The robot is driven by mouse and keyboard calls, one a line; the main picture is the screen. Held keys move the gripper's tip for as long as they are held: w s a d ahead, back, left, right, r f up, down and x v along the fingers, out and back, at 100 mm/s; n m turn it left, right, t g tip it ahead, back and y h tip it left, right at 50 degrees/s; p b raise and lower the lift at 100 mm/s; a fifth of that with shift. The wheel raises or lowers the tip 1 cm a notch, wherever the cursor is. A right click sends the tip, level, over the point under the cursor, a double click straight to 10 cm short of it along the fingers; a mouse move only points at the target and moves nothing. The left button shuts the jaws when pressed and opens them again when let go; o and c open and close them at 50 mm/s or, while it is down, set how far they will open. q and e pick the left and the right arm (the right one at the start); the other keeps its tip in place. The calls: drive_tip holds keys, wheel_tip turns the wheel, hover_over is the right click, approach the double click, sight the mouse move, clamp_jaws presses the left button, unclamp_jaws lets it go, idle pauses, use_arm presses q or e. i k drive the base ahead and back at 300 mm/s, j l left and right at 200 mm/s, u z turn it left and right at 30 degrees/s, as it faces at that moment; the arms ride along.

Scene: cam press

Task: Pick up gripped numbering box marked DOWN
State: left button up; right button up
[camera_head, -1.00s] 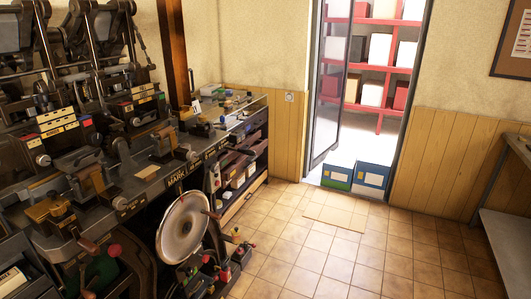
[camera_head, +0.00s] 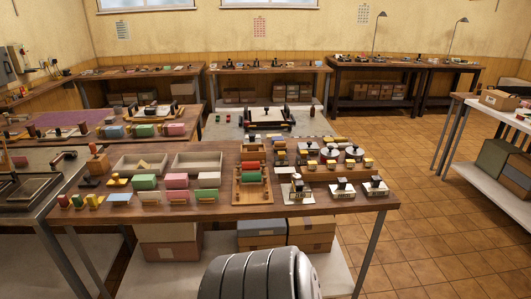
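Three small dark-handled boxes with pale label plates stand along the front right of the near wooden table (camera_head: 250,212): a left one (camera_head: 297,191), a middle one (camera_head: 342,189) and a right one (camera_head: 375,186). They may be numbering boxes, but their lettering is too small to read, so I cannot tell which is marked DOWN. Several similar small devices stand in rows behind them. Neither of my grippers is in view. A grey ribbed part at the bottom centre appears to be one of my arm links, and it hides part of the shelf below the table.
A wooden rack (camera_head: 252,197) with coloured blocks, grey trays (camera_head: 139,164) and green and pink blocks fill the table's left and middle. Cardboard boxes (camera_head: 170,241) sit underneath. The tiled floor (camera_head: 400,225) to the right is clear up to a side bench (camera_head: 487,181).

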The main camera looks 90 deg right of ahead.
sight(301, 160)
drive_tip(key=z, duration=3.05)
